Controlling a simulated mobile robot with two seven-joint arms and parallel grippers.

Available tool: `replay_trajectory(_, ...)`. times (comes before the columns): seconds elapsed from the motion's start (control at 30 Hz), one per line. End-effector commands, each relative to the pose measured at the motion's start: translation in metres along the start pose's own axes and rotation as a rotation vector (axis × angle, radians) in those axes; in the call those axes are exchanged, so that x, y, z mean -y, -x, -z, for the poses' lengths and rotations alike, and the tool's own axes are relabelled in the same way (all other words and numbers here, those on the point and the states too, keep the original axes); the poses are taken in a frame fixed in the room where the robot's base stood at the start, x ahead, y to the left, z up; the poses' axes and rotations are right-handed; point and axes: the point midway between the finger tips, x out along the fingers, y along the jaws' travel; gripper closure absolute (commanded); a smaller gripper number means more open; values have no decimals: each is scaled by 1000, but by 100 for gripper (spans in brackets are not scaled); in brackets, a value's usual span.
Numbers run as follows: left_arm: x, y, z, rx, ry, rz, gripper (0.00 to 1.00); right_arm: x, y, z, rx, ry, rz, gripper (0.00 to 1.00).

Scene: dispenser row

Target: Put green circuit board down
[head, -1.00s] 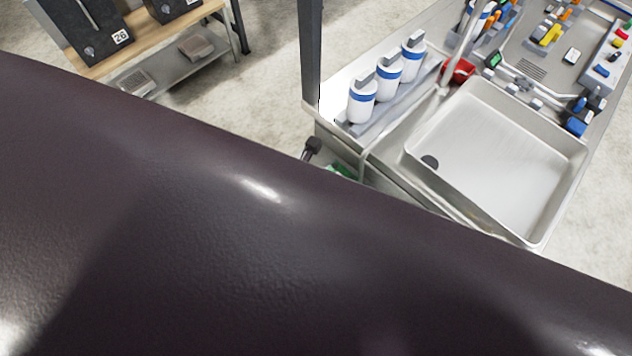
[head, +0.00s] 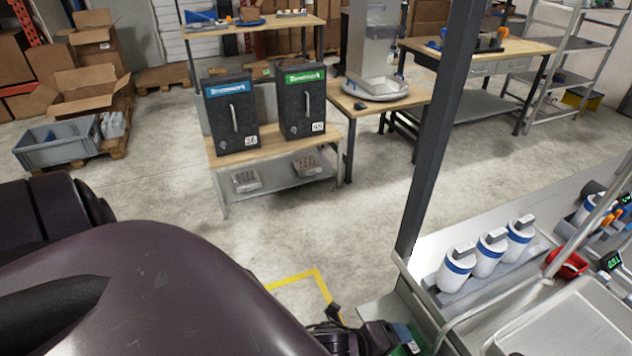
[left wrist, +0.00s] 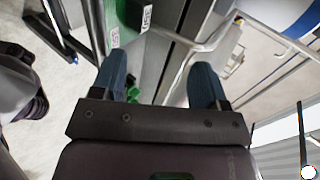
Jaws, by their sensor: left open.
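A green piece with a pale label (head: 412,347), likely the circuit board, shows at the bottom edge of the head view beside the steel counter; most of it is cut off. In the left wrist view a green surface with white labels (left wrist: 126,22) lies beyond the fingers, up and to the left. A small green patch also shows beside the left-hand finger; I cannot tell what it belongs to. My left gripper (left wrist: 160,78) is open, its two blue fingertips wide apart with nothing clearly held between them. My right gripper is in neither view.
The steel counter (head: 380,308) carries white bottles with blue bands (head: 488,254) and a red container (head: 567,264). A dark post (head: 440,130) rises at its corner. Two black dispensers (head: 232,113) stand on a bench behind. The floor between is clear.

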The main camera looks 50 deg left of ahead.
Motion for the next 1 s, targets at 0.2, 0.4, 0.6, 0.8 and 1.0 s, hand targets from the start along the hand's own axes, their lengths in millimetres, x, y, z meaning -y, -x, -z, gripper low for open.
replay_trajectory(0.2, -32, 13, -42, 96, 748, 71, 32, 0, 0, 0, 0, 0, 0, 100)
replay_trajectory(0.4, -75, 40, -84, 195, 1316, 186, 32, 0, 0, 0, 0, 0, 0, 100)
replay_trajectory(0.6, -102, 61, -105, 249, 1597, 274, 32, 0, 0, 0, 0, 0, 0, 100)
replay_trajectory(0.8, -106, 64, -109, 255, 1641, 290, 32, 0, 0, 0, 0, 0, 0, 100)
replay_trajectory(1.0, -106, 62, -109, 253, 1637, 290, 32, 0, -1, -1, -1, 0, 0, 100)
